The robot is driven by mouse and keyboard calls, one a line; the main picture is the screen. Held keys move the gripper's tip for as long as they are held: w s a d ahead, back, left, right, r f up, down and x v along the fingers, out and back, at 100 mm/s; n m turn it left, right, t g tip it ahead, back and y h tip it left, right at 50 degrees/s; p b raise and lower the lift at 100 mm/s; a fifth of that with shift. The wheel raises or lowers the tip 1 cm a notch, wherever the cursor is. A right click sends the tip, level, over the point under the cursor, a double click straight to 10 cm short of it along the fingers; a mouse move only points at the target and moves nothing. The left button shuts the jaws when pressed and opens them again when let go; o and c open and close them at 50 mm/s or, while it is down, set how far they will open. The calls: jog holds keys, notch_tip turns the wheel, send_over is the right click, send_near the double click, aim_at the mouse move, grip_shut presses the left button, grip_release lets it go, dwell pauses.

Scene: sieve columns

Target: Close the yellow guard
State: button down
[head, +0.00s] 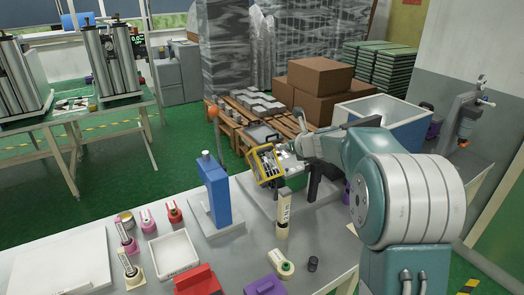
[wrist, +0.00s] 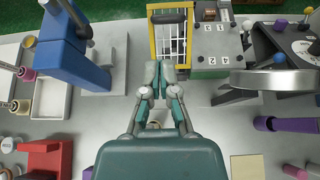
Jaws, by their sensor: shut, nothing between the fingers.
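The yellow guard (head: 265,164) is a yellow frame with a barred panel, sticking out at a tilt on the left side of a green-grey machine (head: 295,180). In the wrist view the guard (wrist: 153,40) is at the top centre, with a dark bar across its far end. The machine (wrist: 212,45) with numbered marks is right beside it. My gripper (wrist: 160,72) is shut and empty, its fingertips just at the near edge of the guard in the picture. I cannot tell whether they touch it. In the head view my arm hides part of the machine.
A blue press-like column (head: 217,195) stands left of the guard. A white tray (head: 173,253), a red block (head: 198,280) and a cream upright post (head: 283,215) are in front. In the wrist view a grey lever arm (wrist: 262,82) is at right. Bare table (wrist: 225,125) lies between.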

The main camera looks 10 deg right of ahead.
jog(key=s+d+f, duration=0.1)
jog(key=s+d, duration=0.1)
jog(key=s, duration=0.1)
send_near(268, 149)
jog(key=shift+t, duration=0.3)
jog(key=shift+f+x, duration=0.2)
jog(key=shift+x, duration=1.7)
jog(key=shift+f+x, duration=0.15)
jog(key=shift+x, duration=1.8)
jog(key=shift+s, duration=0.1)
jog(key=shift+x, duration=2.6)
jog(key=shift+w+a+f, duration=0.3)
jog(key=shift+w+f, duration=0.3)
jog(key=shift+w, duration=0.05)
jog(key=shift+w+a+f, duration=0.3)
jog(key=shift+w+f, duration=0.3)
jog(key=shift+f, duration=0.05)
